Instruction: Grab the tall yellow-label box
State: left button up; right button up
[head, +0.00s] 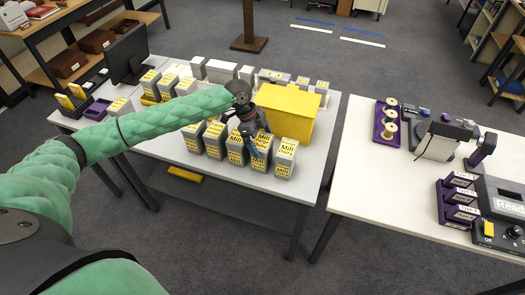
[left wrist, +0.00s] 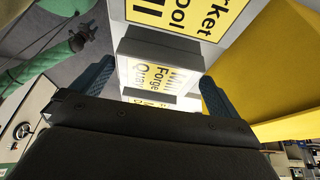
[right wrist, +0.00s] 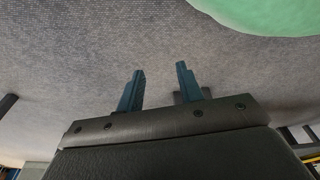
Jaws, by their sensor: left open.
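Several grey boxes with yellow labels stand in a front row on the white table, among them the right-end box (head: 285,158) and a box further left (head: 214,140). I cannot tell for sure which is the tall one. My left gripper (head: 260,143) is open above the right part of this row, partly hiding boxes there. Contact cannot be told. My right gripper (right wrist: 160,75) is open and empty over carpet.
A large yellow box (head: 290,115) stands right behind the row, close to my left gripper. More labelled boxes (head: 168,85) and a monitor (head: 128,55) stand further back left. A second white table (head: 360,165) with devices and purple trays is to the right, across a gap.

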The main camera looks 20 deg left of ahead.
pick_arm(q)
jog(key=p+x, duration=0.1)
jog(key=x, duration=0.1)
jog(key=shift+s+d+f+p, duration=0.15)
jog(key=shift+s+f+p, duration=0.05)
jog(key=shift+f+p, duration=0.2)
jog(key=shift+f, duration=0.4)
jog(key=shift+d, duration=0.1)
jog(key=c, duration=1.1)
jog(key=shift+c, duration=0.2)
pick_arm(e)
jog(key=s, duration=0.1)
jog(key=s+d+f, duration=0.2)
jog(key=shift+s+f, duration=0.1)
jog(key=shift+s, duration=0.25)
pick_arm(q)
jog(key=shift+r, duration=0.1)
